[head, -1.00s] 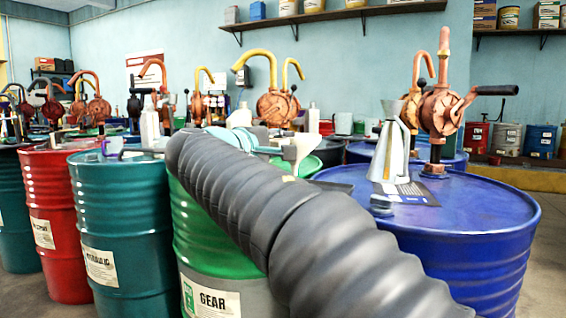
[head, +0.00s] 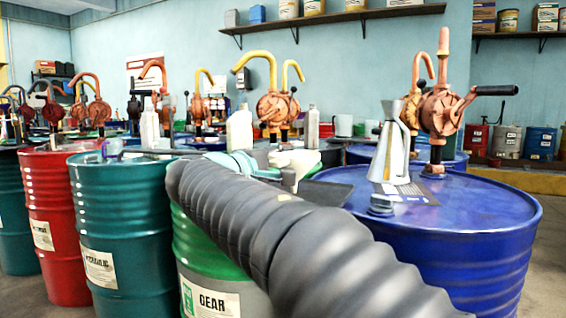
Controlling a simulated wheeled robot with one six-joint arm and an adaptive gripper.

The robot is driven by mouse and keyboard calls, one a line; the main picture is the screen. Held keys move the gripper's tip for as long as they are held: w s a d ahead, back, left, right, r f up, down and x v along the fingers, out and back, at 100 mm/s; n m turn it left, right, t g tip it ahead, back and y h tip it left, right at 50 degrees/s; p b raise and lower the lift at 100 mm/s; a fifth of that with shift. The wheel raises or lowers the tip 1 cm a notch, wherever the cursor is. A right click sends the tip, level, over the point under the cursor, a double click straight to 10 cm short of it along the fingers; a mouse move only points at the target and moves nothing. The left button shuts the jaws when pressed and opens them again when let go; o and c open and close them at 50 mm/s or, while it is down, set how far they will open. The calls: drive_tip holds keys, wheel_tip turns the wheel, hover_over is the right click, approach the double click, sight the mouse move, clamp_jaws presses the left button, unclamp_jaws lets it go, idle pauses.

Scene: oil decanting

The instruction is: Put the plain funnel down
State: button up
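The plain funnel (head: 297,160) is off-white, with its wide mouth up and a short stem below. It appears beyond my arm, over the area between the green GEAR drum (head: 205,262) and the blue drum (head: 460,225). The fingertips are small and partly covered by my arm. I cannot tell whether the funnel's stem touches a surface; what lies under it is mostly hidden.
The blue drum carries a metal jug (head: 389,150), a rotary pump (head: 440,105), a dark mat (head: 335,194) and a small blue-grey cap (head: 381,206). Pale bottles (head: 240,130) stand behind the gripper. A teal drum (head: 122,220) and a red drum (head: 48,225) stand left.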

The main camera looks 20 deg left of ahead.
drive_tip(key=shift+r, duration=0.2)
drive_tip(key=v, duration=1.2)
